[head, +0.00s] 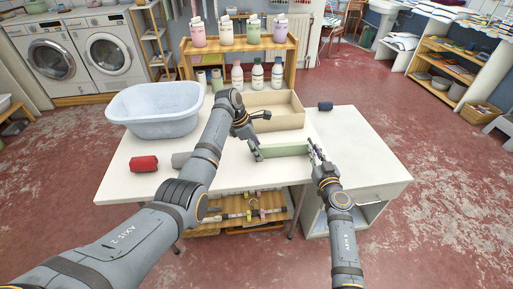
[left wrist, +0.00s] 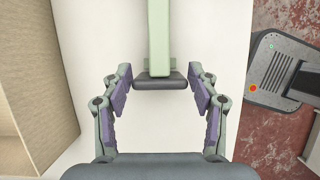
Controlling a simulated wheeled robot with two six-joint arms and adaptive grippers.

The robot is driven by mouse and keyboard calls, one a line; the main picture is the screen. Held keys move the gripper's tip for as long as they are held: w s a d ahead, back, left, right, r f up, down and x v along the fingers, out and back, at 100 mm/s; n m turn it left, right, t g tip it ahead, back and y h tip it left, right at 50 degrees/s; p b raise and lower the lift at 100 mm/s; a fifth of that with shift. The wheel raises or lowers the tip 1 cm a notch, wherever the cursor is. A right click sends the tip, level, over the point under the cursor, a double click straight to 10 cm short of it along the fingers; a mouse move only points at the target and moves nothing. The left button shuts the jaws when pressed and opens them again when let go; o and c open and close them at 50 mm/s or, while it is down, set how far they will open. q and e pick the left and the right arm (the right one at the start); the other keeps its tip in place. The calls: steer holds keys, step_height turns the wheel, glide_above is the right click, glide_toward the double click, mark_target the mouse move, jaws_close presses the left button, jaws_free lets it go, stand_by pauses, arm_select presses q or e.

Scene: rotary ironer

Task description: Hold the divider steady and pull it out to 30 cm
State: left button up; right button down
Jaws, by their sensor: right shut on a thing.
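The divider is a pale green bar (head: 284,150) lying over the white table in front of the open beige box. In the left wrist view the divider (left wrist: 159,35) runs down from the top edge to a dark end piece (left wrist: 160,81). My left gripper (head: 256,153) is at the divider's left end. In the left wrist view its fingers (left wrist: 160,92) are open, one on each side of the dark end piece, with gaps between. My right gripper (head: 315,153) is shut on the divider's right end; its fingertips are partly hidden.
The beige box (head: 285,123) stands just behind the divider on the white table (head: 370,165). A pale blue basin (head: 155,125), a red roll (head: 144,163) and a grey roll (head: 180,160) are on the left. A dark blue roll (head: 325,106) lies at the back right. The table's right side is clear.

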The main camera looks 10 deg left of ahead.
arm_select(q)
jaws_close()
steer(key=a, duration=0.2)
steer(key=s+a, duration=0.1)
steer(key=a, duration=0.2)
steer(key=s+a, duration=0.1)
steer(key=a, duration=0.1)
steer(key=shift+s+a, duration=0.15)
steer(key=shift+a, duration=0.25)
steer(key=o, duration=0.5)
jaws_free()
steer(key=v, duration=1.2)
steer(key=shift+d, duration=0.1)
